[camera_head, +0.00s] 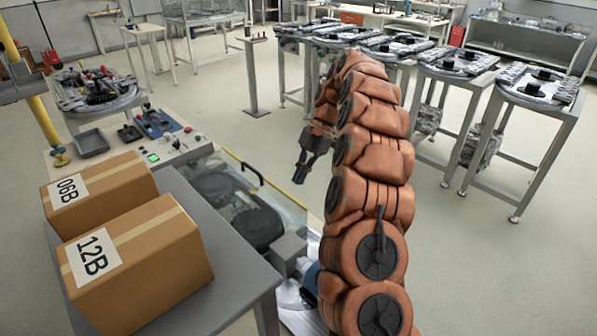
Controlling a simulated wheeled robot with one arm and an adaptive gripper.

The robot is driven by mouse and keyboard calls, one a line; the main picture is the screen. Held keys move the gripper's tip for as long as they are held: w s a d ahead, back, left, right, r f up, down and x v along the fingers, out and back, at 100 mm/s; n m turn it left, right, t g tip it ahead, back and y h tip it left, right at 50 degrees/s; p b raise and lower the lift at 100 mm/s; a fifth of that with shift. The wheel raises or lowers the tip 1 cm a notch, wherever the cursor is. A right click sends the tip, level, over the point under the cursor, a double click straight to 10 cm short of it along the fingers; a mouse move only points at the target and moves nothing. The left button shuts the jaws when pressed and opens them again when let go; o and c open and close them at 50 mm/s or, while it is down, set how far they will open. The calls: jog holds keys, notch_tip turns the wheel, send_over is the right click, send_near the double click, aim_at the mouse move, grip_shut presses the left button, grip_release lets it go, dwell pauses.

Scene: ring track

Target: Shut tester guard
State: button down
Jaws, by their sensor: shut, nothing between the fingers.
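The tester (178,150) stands left of my arm, with a control panel of knobs and a lit green button. Beside the panel is its clear guard (285,205), with a yellow strip along the far edge and a dark bar handle (241,166). Dark round parts (256,227) show in the bay below. I cannot tell how far the guard stands open. My gripper (301,176) is shut and empty, pointing down. In the picture it is just right of the yellow strip; I see no contact with the guard or handle. My orange arm hides the tester's right end.
A grey table (225,290) with boxes 06B (100,190) and 12B (135,265) stands in front of the tester. A yellow post (40,110) is at the left. Several workstations (540,85) line the back right. The floor at right is clear.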

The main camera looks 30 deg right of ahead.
jog(key=shift+w+d+f+y, duration=0.1)
jog(key=shift+d+f+y, duration=0.25)
jog(key=shift+f, duration=0.45)
jog(key=shift+d+f+y, duration=0.25)
jog(key=shift+d+f, duration=0.05)
jog(key=shift+f, duration=0.5)
jog(key=shift+f, duration=0.15)
jog(key=shift+w+f+b, duration=0.1)
jog(key=shift+f+b, duration=0.25)
jog(key=shift+f, duration=0.1)
